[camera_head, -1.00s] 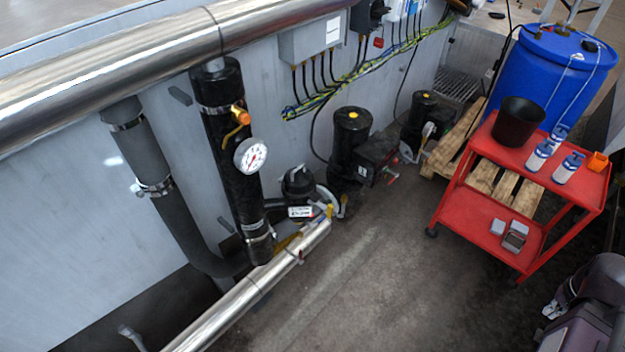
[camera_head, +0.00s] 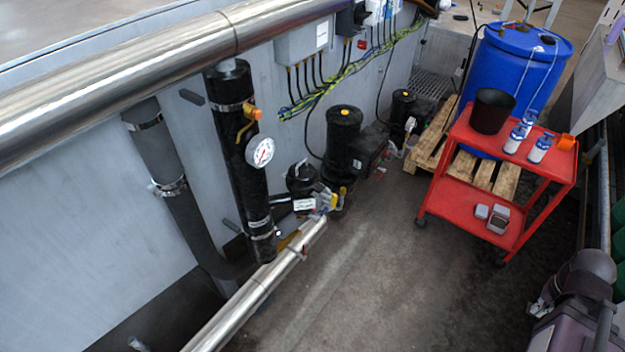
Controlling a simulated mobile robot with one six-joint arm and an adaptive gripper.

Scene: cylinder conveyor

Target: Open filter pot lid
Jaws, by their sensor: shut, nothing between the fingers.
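The filter pot (camera_head: 301,182) is a small black pot with a dark lid, low against the grey wall. It stands between the thick black vertical pipe and a black pump. Its lid appears to be on; its fine detail is too small to tell. A white label and yellow parts sit just right of it. My gripper (camera_head: 537,306) shows small and partly hidden at the lower right, beside my purple-grey arm. It looks shut and empty, far from the pot across the floor.
A shiny pipe (camera_head: 262,283) runs along the floor before the pot; the black pipe (camera_head: 239,160) carries a gauge (camera_head: 260,151). A red cart (camera_head: 468,200) with bottles and a black bucket (camera_head: 491,111) stands right, near a blue barrel (camera_head: 513,62). Floor between is clear.

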